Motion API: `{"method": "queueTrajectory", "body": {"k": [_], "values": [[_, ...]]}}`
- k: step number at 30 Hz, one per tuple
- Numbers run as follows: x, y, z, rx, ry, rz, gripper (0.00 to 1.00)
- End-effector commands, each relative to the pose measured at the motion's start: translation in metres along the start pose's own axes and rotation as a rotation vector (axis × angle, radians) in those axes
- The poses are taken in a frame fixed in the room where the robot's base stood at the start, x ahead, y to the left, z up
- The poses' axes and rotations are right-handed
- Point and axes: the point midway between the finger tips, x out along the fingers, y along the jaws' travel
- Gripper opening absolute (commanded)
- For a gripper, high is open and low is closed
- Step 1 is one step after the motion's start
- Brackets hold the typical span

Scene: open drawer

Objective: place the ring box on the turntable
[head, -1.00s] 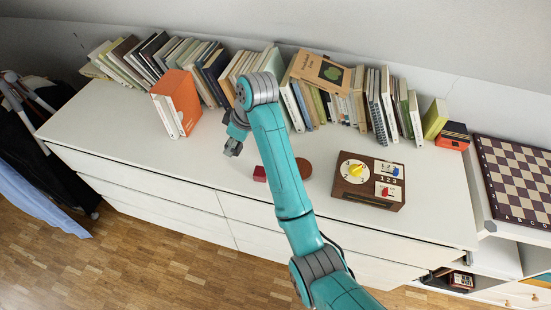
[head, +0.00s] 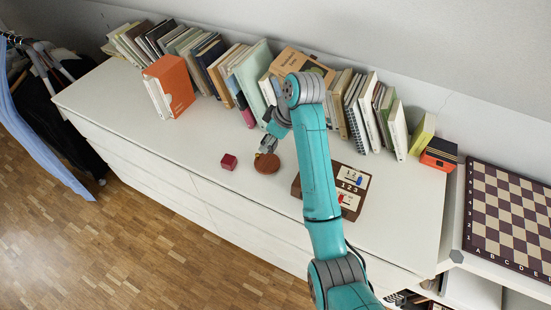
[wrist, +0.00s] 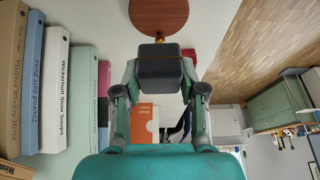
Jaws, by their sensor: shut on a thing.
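The ring box (wrist: 158,64) is a small dark grey block with a thin gold line along its edge, seen in the wrist view. My gripper (wrist: 158,88) is shut on it, with a finger on each side. In the head view my gripper (head: 266,147) is by the far edge of the turntable (head: 267,164), a flat round reddish-brown disc on the white dresser top. The turntable also shows at the top of the wrist view (wrist: 158,14), and nothing is seen standing on it. In the head view the box is hard to make out at the gripper.
A red cube (head: 229,161) lies just left of the turntable. The dresser top (head: 130,125) is clear at left.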

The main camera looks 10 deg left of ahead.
Motion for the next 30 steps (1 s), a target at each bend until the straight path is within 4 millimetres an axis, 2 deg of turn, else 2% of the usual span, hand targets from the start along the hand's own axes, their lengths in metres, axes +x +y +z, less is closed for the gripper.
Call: {"method": "queueTrajectory", "body": {"k": [3,8,17,29,30], "values": [[0.018,-0.001,0.008,0.000,-0.001,-0.002,0.14],[0.028,0.000,0.012,0.000,0.000,0.000,0.14],[0.066,0.000,0.028,0.000,0.000,-0.001,0.14],[0.071,0.000,0.030,0.000,0.000,0.000,0.14],[0.071,0.000,0.030,0.000,0.000,0.001,0.46]]}}
